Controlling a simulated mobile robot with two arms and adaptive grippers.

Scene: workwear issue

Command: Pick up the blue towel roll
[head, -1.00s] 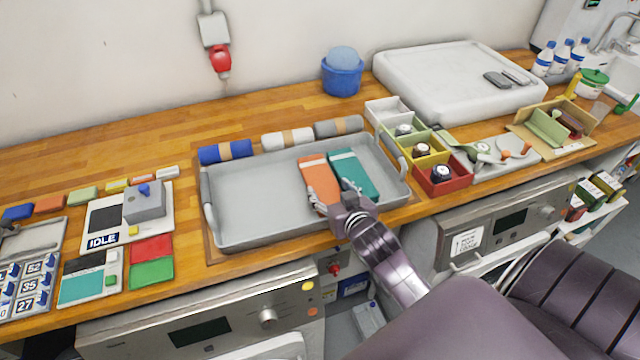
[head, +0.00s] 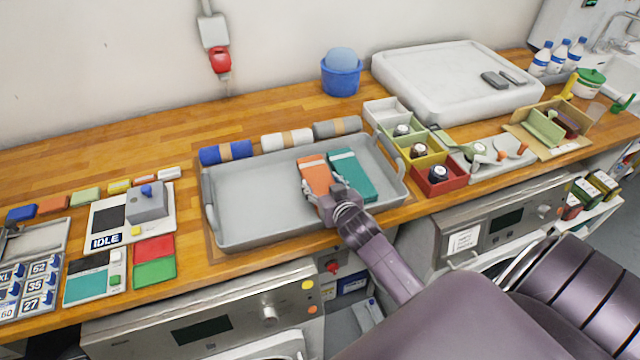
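My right gripper (head: 322,188) is over the tray's right half, at the near end of an orange folded cloth (head: 314,170). Its fingers look spread apart, and I cannot tell whether they touch the cloth. It is well to the right of and nearer than the blue roll. My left gripper is not in view.
A teal folded cloth (head: 352,175) lies in the tray beside the orange one. Coloured bins (head: 437,186) stand right of the tray. The tray's left half is bare.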

